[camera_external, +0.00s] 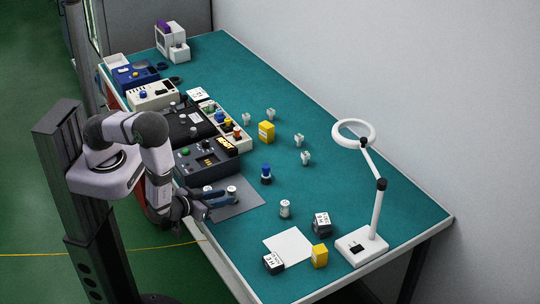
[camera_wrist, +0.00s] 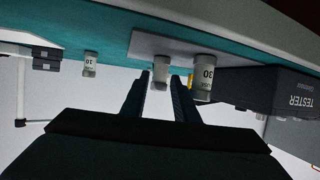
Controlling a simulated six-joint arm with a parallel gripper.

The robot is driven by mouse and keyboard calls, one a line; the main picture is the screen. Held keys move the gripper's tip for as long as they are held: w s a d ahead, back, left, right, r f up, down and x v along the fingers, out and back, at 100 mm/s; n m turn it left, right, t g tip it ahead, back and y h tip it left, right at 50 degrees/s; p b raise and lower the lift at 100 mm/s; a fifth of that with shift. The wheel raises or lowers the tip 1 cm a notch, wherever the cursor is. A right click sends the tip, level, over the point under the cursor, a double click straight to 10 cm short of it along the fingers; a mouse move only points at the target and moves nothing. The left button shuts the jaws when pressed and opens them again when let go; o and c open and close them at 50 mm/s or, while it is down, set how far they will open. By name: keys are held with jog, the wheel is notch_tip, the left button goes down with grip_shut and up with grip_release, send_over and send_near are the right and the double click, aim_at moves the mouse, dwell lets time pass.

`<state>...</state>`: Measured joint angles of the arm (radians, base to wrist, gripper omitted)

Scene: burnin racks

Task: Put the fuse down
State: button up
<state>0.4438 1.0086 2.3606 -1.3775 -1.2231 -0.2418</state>
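Two pale cylindrical fuses stand on the grey mat (camera_external: 240,208). One fuse (camera_external: 231,190) is at my gripper's tips; in the wrist view, which is upside down, it shows between the fingertips (camera_wrist: 160,71). The other fuse (camera_external: 207,189), labelled 30, is outside the fingers, on the tester side; it is larger in the wrist view (camera_wrist: 206,78). My gripper (camera_external: 232,196) is low over the mat. Its two dark fingers (camera_wrist: 161,84) are apart, with narrow gaps seen beside the fuse; contact cannot be told.
A dark tester (camera_external: 208,158) stands close behind the mat. A white cylinder labelled 10 (camera_external: 285,209) and a blue-topped part (camera_external: 266,174) stand to the right. A white sheet (camera_external: 290,245), dark boxes and a magnifier lamp (camera_external: 362,246) are at the front right. Open teal tabletop lies between.

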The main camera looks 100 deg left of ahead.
jog(key=b+v, duration=0.1)
jog(key=v, duration=0.6)
jog(key=shift+s+d+r, duration=0.1)
jog(key=shift+d, duration=0.05)
